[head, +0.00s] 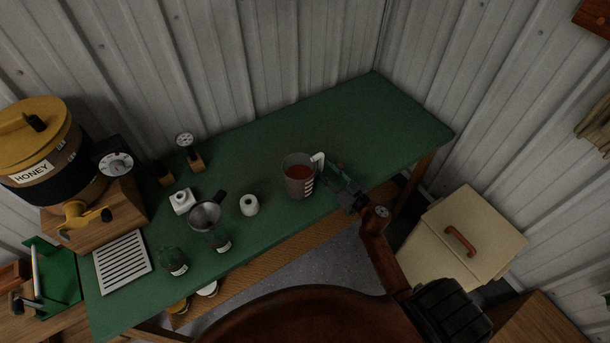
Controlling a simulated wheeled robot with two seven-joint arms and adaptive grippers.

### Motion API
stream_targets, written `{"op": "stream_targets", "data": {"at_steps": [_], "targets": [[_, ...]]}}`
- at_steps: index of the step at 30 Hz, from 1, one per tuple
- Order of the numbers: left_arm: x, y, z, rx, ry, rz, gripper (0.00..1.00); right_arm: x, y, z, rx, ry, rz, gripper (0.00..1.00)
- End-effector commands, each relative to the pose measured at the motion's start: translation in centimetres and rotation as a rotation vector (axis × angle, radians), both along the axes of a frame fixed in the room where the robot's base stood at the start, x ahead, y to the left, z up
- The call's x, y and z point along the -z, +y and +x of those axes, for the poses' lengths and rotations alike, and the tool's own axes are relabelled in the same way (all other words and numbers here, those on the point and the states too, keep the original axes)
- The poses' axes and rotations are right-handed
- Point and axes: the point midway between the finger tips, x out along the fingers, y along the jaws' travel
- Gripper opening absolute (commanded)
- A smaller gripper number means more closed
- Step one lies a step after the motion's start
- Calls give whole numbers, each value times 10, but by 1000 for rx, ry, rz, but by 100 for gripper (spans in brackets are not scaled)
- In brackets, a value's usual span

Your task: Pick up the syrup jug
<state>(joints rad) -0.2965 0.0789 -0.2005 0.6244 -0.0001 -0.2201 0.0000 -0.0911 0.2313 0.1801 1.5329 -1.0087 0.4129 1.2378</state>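The syrup jug (299,182) is a clear jug with red-brown liquid and white markings. It stands upright on the green tabletop (330,118), near its front edge, with its pale handle (318,161) on the right side. My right gripper (335,174) is just right of the jug, with its dark fingers close to the handle. I cannot tell whether the fingers touch the handle or how far apart they are. My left gripper is not in view.
A metal funnel (205,215), a white spool-like piece (249,204) and small jars stand left of the jug. A honey dispenser (45,150) is at the far left. The table's back right is clear. A cream lidded box (458,235) stands right of the table.

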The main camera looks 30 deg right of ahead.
Motion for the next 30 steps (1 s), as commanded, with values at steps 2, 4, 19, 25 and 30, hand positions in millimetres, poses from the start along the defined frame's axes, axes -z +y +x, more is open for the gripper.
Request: {"op": "stream_targets", "data": {"at_steps": [2,4,19,25,30], "targets": [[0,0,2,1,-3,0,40,0,0,0,0,0,0,28],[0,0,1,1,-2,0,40,0,0,0,0,0,0,23],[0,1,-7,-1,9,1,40,0,0,0,0,0,0,0],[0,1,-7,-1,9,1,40,0,0,0,0,0,0,0],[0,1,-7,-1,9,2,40,0,0,0,0,0,0,0]]}}
